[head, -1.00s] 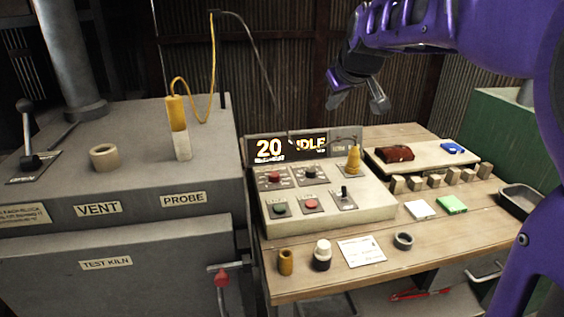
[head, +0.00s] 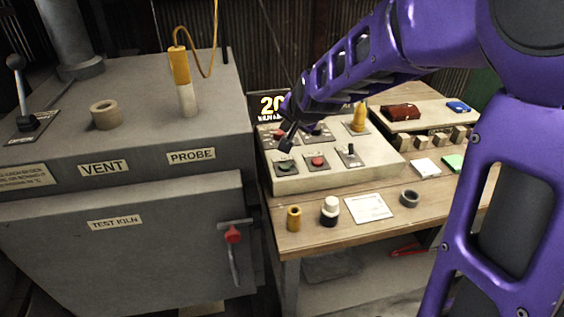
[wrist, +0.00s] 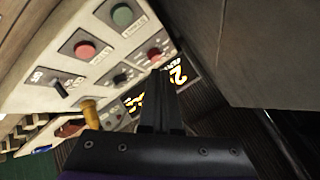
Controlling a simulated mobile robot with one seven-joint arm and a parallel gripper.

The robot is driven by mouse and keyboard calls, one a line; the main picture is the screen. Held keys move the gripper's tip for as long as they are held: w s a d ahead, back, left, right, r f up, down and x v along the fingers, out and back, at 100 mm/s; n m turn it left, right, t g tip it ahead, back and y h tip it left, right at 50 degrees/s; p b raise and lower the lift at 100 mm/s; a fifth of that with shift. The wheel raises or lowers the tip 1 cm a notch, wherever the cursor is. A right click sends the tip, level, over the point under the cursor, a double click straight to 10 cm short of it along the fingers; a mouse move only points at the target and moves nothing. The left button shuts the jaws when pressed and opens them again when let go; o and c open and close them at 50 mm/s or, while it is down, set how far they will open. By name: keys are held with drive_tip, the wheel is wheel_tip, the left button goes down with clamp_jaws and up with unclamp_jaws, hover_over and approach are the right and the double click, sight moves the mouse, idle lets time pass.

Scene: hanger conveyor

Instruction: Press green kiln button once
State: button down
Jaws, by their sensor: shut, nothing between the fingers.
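The green button (head: 287,167) sits at the front left of the sloped control box (head: 335,176) on the bench. It also shows in the wrist view (wrist: 122,14), near the top. My gripper (head: 287,146) is shut and empty. Its tip is above and just behind the green button in the head view, apart from it as far as I can tell. In the wrist view the shut fingers (wrist: 159,82) point toward the panel edge by the upper red button (wrist: 155,54).
A lower red button (head: 317,162) is right of the green one, then a toggle switch (head: 350,150). A yellow knob (head: 359,117) stands behind. My arm partly hides the display (head: 271,105). The grey test kiln (head: 120,210) stands close on the left.

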drive_tip(key=shift+f, duration=0.1)
drive_tip(key=b, duration=0.6)
hover_over(286, 168)
wheel_tip(286, 168, down, 6)
drive_tip(key=shift+f, duration=1.35)
idle(0.9)
drive_tip(key=shift+f, duration=0.4)
drive_tip(key=shift+f, duration=0.55)
idle(0.7)
drive_tip(key=shift+r+p, duration=0.8)
drive_tip(key=shift+r, duration=0.15)
drive_tip(key=shift+r, duration=0.1)
